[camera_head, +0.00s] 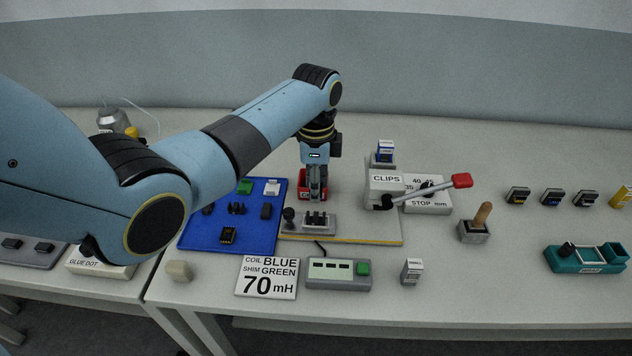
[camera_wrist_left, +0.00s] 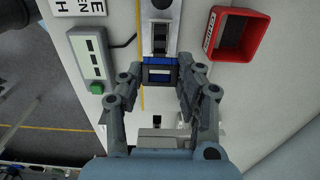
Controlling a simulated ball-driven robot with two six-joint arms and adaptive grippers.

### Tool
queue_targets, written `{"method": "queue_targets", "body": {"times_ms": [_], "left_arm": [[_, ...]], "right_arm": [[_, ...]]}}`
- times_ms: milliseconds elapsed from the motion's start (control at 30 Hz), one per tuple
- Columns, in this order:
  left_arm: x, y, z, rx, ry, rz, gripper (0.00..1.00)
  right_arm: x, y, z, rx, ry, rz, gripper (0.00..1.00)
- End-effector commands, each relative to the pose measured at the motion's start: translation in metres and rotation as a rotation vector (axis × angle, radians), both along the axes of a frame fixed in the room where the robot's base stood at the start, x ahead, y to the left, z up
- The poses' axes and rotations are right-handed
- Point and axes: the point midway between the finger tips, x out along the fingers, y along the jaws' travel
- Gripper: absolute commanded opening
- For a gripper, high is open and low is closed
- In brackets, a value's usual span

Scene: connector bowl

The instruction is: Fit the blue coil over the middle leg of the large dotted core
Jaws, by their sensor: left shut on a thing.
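My left gripper (camera_head: 316,197) points down just behind the grey fixture (camera_head: 291,229). In the left wrist view its fingertips (camera_wrist_left: 160,77) are shut on the blue coil (camera_wrist_left: 158,74). The coil is hidden behind the fingers in the head view. A dark core (camera_head: 317,219) with upright legs stands in the fixture; it also shows in the left wrist view (camera_wrist_left: 159,45). I cannot make out a dot on it. The coil is beside the core in the wrist picture; its height above the fixture is unclear. My right gripper is out of view.
A red tray (camera_wrist_left: 236,14) stands close by the gripper. The blue mat (camera_head: 196,236) with dark cores, a green and a white part lies left. The CLIPS press (camera_head: 386,184) with its red-tipped lever stands right. The meter (camera_head: 338,273) and sign (camera_head: 267,277) are in front.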

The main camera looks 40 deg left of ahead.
Motion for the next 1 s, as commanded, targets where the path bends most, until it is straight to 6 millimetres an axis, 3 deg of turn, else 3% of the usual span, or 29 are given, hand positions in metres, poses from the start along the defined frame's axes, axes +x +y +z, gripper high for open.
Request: {"method": "queue_targets", "body": {"times_ms": [300,1000], "left_arm": [[0.000,0.000,-0.019,-0.001,0.001,0.000,0.10],[0.000,0.000,-0.058,0.000,0.000,0.000,0.10]], "right_arm": [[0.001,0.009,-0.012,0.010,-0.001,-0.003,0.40],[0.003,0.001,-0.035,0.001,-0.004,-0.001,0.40]]}}
